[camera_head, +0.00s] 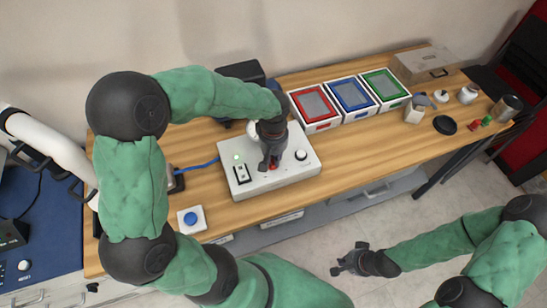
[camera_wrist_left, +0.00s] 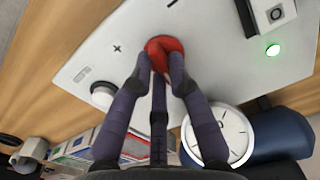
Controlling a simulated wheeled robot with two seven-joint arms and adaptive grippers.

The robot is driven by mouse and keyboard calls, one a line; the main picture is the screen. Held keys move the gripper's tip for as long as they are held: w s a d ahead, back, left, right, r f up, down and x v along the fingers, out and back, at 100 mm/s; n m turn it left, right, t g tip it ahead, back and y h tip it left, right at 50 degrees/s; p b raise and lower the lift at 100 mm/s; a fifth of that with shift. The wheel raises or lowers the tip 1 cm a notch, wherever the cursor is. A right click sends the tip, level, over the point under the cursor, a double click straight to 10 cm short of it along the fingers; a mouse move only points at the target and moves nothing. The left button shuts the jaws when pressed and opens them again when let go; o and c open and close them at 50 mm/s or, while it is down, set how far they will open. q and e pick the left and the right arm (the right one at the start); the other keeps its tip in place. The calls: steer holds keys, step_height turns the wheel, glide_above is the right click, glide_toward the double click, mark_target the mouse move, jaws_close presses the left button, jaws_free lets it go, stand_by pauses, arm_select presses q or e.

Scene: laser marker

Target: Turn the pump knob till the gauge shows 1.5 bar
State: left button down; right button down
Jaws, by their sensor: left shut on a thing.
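The red pump knob (camera_wrist_left: 165,48) sits on the white pump box (camera_head: 295,177), with plus and minus marks beside it. My left gripper (camera_wrist_left: 153,78) is shut on the knob, its two fingers on either side of it. In the head view my left gripper (camera_head: 269,163) points down over the middle of the box and mostly hides the knob. The round white gauge (camera_wrist_left: 222,135) shows in the left wrist view, partly behind a finger; its reading is too small to tell. My right gripper (camera_head: 347,262) is empty and looks open, in front of the table.
A blue button (camera_head: 191,218) lies at front left. Red, blue and green trays (camera_head: 352,94) stand to the back right.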

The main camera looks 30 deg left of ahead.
stand_by(0.4)
arm_select(q)
steer(key=c, duration=1.2)
jaws_free()
steer(key=shift+r, duration=0.1)
step_height(320, 180, up, 12)
steer(key=shift+f, duration=0.1)
